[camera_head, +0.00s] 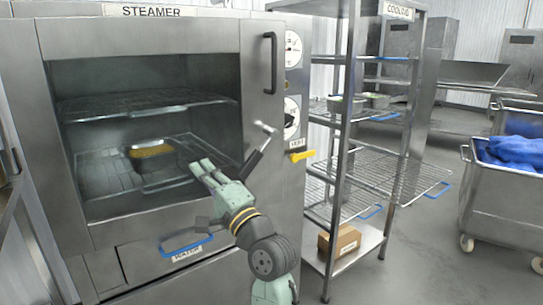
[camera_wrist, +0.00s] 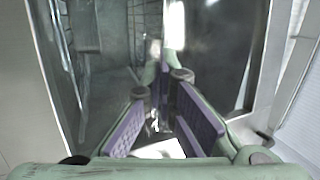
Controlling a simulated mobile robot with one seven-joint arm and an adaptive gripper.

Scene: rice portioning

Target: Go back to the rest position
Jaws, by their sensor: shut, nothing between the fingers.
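My gripper (camera_head: 205,170) is at the end of my pale green arm, in front of the lower right part of the steamer's window area. It is shut and holds nothing. Its purple finger pads (camera_wrist: 163,100) show in the wrist view, angled in toward each other. The steamer (camera_head: 60,235) has wire shelves inside. A metal pan of yellowish food (camera_head: 152,151) sits on the lower shelf, left of my gripper. I cannot tell whether glass lies between my gripper and the pan.
A blue water-drawer handle (camera_head: 186,246) juts out below. The cooling rack (camera_head: 345,130) stands at right, with a cardboard box (camera_head: 340,241) low down. A cart (camera_head: 505,205) with blue cloth is far right.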

